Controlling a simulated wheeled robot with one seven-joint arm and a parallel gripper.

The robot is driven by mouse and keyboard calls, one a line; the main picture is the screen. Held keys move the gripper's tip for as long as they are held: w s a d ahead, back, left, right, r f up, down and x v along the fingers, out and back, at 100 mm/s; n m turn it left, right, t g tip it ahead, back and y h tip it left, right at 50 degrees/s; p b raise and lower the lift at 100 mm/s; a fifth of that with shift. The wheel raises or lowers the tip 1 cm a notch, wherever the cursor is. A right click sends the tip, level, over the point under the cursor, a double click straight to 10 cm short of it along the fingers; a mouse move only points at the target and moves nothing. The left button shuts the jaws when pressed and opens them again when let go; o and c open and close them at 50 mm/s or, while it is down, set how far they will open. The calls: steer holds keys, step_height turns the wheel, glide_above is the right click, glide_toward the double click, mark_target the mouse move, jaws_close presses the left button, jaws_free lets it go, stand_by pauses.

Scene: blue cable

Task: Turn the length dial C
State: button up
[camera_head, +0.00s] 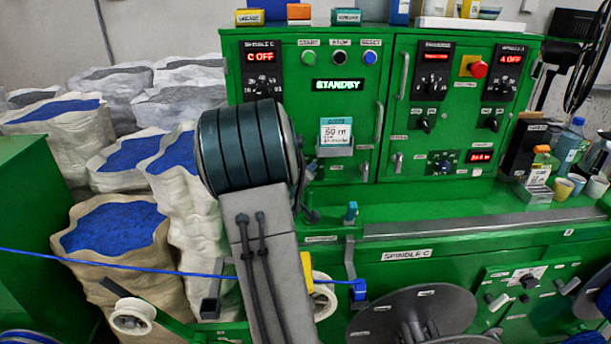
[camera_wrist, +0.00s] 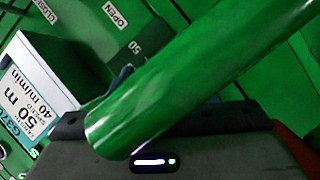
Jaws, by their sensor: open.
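The green control cabinet (camera_head: 345,60) carries a SPINDLE C panel (camera_head: 261,65) at its upper left, reading C OFF. A dark knob with a scale (camera_head: 262,88) shows below that readout; I cannot read a length label on it. My arm covers the cabinet face below the panel. In the wrist view my gripper (camera_wrist: 190,150) shows as a dark body along the bottom, open, with its fingertips not clearly seen. A thick green bar (camera_wrist: 190,80) crosses in front of it. My gripper is hidden in the head view.
A job card reading 50 m (camera_head: 336,132) sits in a holder right of my arm; it also shows in the wrist view (camera_wrist: 30,100). Cabinet handles (camera_head: 379,125) stick out. A blue cable (camera_head: 120,266) runs across the lower left. Cups and a bottle (camera_head: 570,145) crowd the right ledge.

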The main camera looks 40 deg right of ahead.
steer(key=c, duration=1)
